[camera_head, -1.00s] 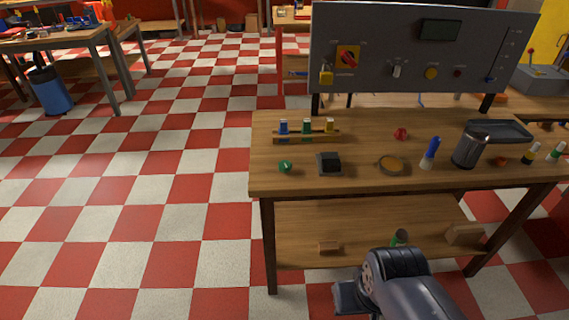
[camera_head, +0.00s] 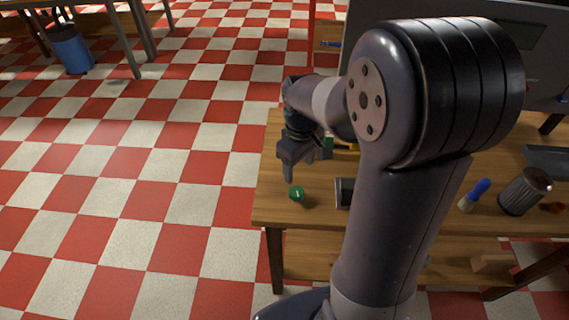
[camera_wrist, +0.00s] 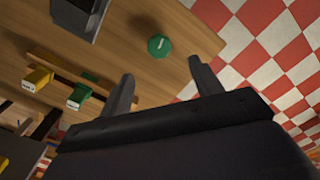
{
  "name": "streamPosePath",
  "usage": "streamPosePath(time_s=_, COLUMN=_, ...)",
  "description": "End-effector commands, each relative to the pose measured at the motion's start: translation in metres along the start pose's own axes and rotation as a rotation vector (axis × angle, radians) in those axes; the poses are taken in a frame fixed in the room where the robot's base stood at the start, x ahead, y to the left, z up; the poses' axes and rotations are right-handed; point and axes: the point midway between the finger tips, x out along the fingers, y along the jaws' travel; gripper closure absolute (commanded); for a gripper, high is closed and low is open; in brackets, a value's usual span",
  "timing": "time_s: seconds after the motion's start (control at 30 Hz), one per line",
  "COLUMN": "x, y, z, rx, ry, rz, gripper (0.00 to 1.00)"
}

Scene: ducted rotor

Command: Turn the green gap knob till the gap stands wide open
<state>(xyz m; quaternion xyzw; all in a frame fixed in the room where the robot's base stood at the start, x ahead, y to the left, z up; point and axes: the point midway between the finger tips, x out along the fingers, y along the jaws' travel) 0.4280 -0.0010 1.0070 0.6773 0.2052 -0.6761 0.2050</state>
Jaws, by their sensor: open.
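The green knob (camera_head: 296,193) sits on the wooden table near its left front corner, and a pale mark shows on its top. In the wrist view the green knob (camera_wrist: 159,46) lies beyond the fingertips, a little left of the line between them. My gripper (camera_head: 291,170) is above the table, just behind and above the knob, apart from it. In the wrist view my gripper (camera_wrist: 160,72) has its two fingers spread with nothing between them. I cannot make out a gap or its width in these frames.
A rack (camera_wrist: 65,82) with a yellow block (camera_wrist: 37,78) and a green block (camera_wrist: 79,95) stands close to my gripper. A dark box (camera_head: 344,193) is right of the knob. The table edge is near the knob.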

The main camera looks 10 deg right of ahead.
Motion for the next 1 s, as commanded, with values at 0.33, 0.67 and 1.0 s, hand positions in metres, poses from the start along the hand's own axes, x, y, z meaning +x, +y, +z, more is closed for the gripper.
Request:
streamPosePath(time_s=0.33, x=0.036, y=0.002, z=-0.003, rx=-0.016, ry=-0.009, rz=-0.006, gripper=0.39)
streamPosePath(time_s=0.67, x=0.093, y=0.002, z=-0.003, rx=-0.014, ry=-0.007, rz=-0.005, gripper=0.39)
streamPosePath(time_s=1.0, x=0.110, y=0.003, z=-0.004, rx=-0.014, ry=-0.004, rz=-0.002, gripper=0.39)
